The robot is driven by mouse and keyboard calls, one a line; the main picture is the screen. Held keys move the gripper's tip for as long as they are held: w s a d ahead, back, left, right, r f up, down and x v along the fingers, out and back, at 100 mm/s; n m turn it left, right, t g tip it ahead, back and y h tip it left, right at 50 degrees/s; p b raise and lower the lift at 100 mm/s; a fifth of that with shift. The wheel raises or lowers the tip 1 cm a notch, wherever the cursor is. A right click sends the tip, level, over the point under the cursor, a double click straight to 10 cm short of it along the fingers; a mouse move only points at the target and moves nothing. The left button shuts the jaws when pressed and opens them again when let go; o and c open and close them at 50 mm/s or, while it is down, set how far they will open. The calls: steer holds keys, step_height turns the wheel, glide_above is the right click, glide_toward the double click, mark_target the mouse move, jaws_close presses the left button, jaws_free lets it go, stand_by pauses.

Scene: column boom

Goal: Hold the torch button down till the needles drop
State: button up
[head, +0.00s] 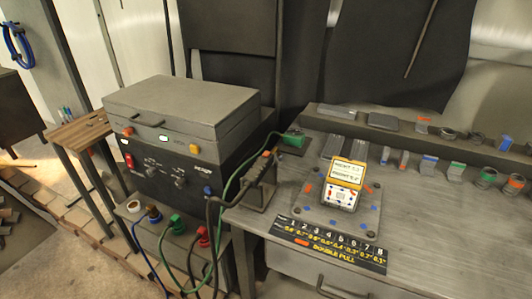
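A grey welding machine (185,140) stands on a cart left of centre. Its front has a red switch (129,160), dark knobs and two small pale windows (164,138); no needle can be made out at this size. A dark torch-like handle (259,171) rests on the grey stand at the machine's right side, beside the bench. A small orange spot (266,154) near its top may be the button; whether it is pressed cannot be told. A dark cable runs down from the handle. My gripper is not in view.
A grey bench (410,190) fills the right, with a yellow-framed block (345,182) on a plate and a black number strip (331,246). Small parts line its back. Green, blue and dark cables hang before the cart. A wooden side table (80,130) stands left.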

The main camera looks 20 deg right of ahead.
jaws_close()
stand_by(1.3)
